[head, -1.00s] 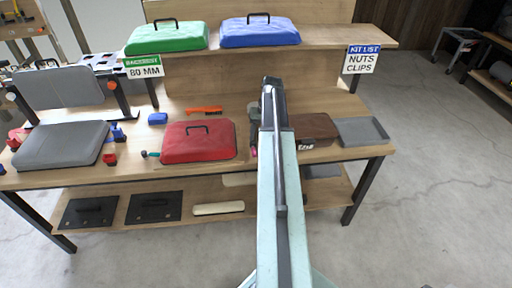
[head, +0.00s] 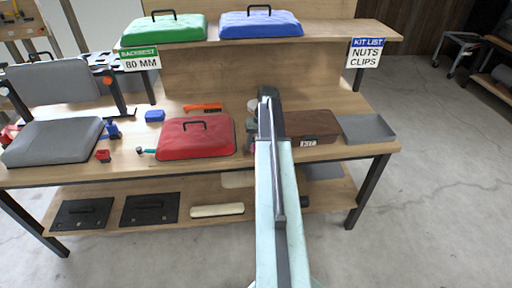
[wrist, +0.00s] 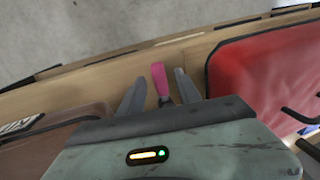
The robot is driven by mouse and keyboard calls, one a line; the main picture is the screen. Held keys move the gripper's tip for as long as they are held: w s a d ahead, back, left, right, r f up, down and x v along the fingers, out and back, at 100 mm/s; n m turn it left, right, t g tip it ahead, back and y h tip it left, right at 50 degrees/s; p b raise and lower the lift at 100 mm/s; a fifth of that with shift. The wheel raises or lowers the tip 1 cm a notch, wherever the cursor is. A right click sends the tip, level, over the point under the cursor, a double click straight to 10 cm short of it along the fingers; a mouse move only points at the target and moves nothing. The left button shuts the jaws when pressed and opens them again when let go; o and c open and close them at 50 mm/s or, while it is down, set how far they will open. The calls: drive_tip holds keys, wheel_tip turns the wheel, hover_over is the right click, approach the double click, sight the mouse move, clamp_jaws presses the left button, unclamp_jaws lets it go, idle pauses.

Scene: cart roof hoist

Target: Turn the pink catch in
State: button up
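A narrow pink piece (wrist: 160,80), which looks like the pink catch, shows in the wrist view near the bench's edge, between the red lid and the brown case. My gripper (wrist: 160,72) is open, with one finger on each side of the pink piece and a gap on both sides. I cannot tell how far the fingers are above it. In the head view my arm covers that spot, and the fingers are hidden.
The red lid (head: 196,139) lies left of my arm and the brown case (head: 309,127) right of it. A grey tray (head: 368,129) sits at the right end. Green (head: 163,29) and blue (head: 260,24) lids lie on the upper shelf.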

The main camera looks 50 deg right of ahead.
clamp_jaws()
idle(1.1)
